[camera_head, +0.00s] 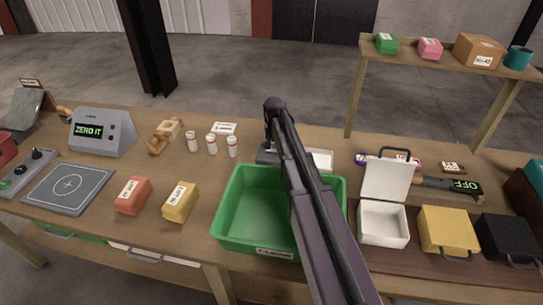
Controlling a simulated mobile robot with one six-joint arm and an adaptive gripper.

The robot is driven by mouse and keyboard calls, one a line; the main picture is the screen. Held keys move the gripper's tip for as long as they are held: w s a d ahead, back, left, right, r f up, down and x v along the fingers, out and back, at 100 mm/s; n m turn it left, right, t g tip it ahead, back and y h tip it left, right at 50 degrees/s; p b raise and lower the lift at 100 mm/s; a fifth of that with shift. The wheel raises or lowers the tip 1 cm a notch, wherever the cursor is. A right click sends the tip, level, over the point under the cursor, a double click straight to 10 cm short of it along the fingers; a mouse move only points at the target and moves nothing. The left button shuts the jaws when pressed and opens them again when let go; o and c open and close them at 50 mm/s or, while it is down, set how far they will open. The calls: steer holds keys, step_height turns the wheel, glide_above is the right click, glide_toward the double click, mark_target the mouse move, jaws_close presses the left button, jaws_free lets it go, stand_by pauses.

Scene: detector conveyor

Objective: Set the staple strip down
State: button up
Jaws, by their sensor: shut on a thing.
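My arm reaches from the bottom right up over the green bin to a dark end above the back of the table. I cannot make out my gripper's fingertips; the arm hides that area. I cannot make out the staple strip in this view. A dark grey object (266,154) shows beside the arm, behind the green bin; I cannot tell what it is. The green bin (232,232), with a label reading CLEAR, stands below the arm and looks empty where it shows.
A white open case (384,222), a yellow case (447,230) and a black case (508,238) stand at right. Left are red (132,195) and yellow (180,201) blocks, white bottles (212,144), a teddy (165,135) and a ZERO IT display (101,132). A shelf (450,62) rises behind.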

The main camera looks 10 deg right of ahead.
mark_target(274, 151)
steer(key=shift+f+b, duration=0.35)
steer(key=shift+f, duration=0.3)
steer(key=shift+f, duration=0.1)
steer(key=o, duration=0.7)
step_height(274, 151, up, 12)
steer(key=p, duration=1.2)
stand_by(0.6)
steer(key=shift+s, duration=0.1)
